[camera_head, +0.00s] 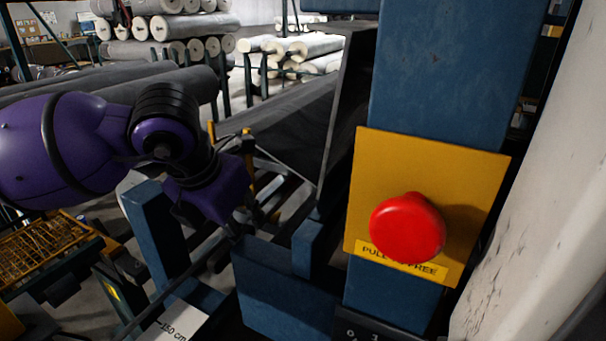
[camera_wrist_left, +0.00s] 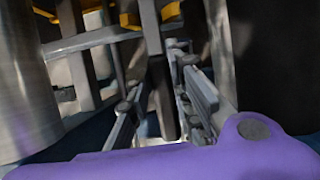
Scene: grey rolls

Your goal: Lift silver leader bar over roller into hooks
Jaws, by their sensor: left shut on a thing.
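My left gripper (camera_head: 262,207) reaches in from the left, low beside the blue machine frame. Its two grey fingers also show in the left wrist view (camera_wrist_left: 168,108), shut on a dark, narrow length that looks like the leader bar (camera_wrist_left: 163,98). I cannot make out its ends or its silver finish. A thin grey rod (camera_head: 172,296) runs from the lower left toward the gripper; I cannot tell whether it is the same bar. A large smooth grey cylinder (camera_wrist_left: 28,85), perhaps the roller, stands close at the left of the wrist view. I cannot make out the hooks. My right gripper is out of view.
A blue post (camera_head: 440,70) with a yellow plate (camera_head: 375,180) and red button (camera_head: 407,228) stands close on the right. A white roll (camera_head: 535,180) fills the right edge. Dark rolls (camera_head: 170,85) lie behind my arm. A blue upright (camera_head: 157,232) stands below it.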

